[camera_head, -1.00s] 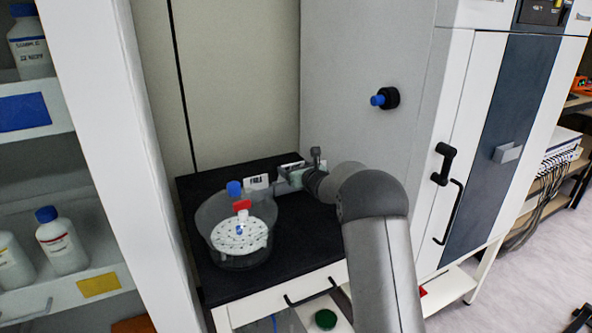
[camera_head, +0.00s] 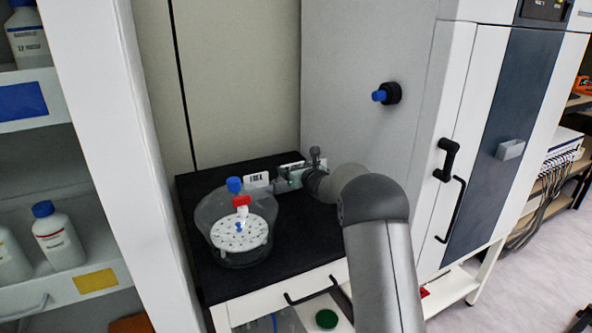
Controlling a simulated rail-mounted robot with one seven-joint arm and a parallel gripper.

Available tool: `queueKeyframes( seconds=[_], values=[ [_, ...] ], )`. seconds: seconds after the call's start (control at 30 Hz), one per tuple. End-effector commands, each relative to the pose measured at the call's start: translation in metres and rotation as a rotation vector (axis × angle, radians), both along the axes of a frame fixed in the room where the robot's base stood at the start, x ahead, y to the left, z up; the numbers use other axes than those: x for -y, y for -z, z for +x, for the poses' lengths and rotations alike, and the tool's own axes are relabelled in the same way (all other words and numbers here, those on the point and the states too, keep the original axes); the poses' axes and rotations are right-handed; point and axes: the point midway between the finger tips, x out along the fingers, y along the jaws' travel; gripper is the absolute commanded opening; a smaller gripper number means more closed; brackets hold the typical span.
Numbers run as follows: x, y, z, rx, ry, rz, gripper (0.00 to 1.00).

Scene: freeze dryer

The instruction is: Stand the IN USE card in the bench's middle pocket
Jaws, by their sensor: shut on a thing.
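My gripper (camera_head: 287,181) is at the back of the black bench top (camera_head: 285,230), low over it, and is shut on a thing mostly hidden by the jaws. A pale greenish card edge (camera_head: 291,167) shows right behind the jaws; I cannot read it or tell whether it is the held IN USE card. A white card with dark lettering (camera_head: 257,181) stands just left of the gripper, its text too blurred to read surely. The pockets cannot be made out, so I cannot tell whether the held thing is in one.
A clear round vessel (camera_head: 240,257) with a white perforated plate and a blue-capped, red-handled fitting stands on the bench's left. The grey cabinet wall (camera_head: 345,90) with a blue-tipped knob (camera_head: 380,96) rises at right. The bench's front middle is clear.

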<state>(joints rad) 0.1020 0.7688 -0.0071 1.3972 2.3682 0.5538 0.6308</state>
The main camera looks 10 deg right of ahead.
Motion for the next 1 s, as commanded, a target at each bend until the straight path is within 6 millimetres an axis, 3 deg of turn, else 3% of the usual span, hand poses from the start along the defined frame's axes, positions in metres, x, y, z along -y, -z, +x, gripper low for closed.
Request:
queueKeyframes(
  seconds=[0.67,0.97,1.0],
  values=[
    [-0.003,0.026,0.011,0.000,0.001,-0.001,0.44],
    [-0.003,0.027,0.012,0.000,0.001,-0.001,0.44],
    [-0.003,0.027,0.012,0.000,0.000,-0.001,0.85]
  ],
)
